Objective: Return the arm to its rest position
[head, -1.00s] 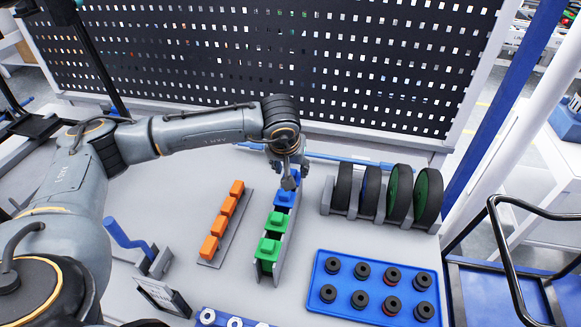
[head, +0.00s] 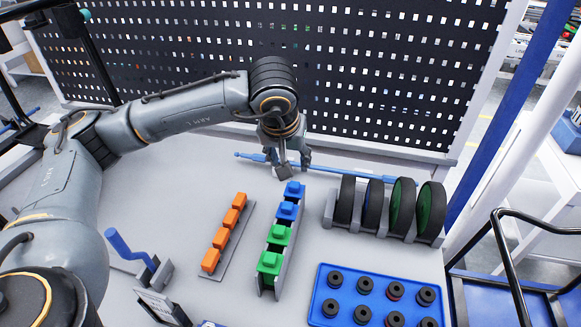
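My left arm reaches in from the left, and its gripper (head: 288,164) hangs above the table just behind the far end of a grey rack (head: 278,262). The gripper holds nothing; its fingers look apart, seen partly from behind the wrist. The rack holds two blue blocks (head: 288,211) at its far end and two green blocks (head: 270,262) nearer. The gripper is clear of the farthest blue block. My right gripper is not in view.
Orange blocks (head: 221,240) stand in a row left of the rack. A wheel holder (head: 329,211) and a blue tray (head: 374,272) with dark rings are at right. A blue bar (head: 375,176) lies before the perforated panel (head: 400,70). A blue handle (head: 127,247) stands at left.

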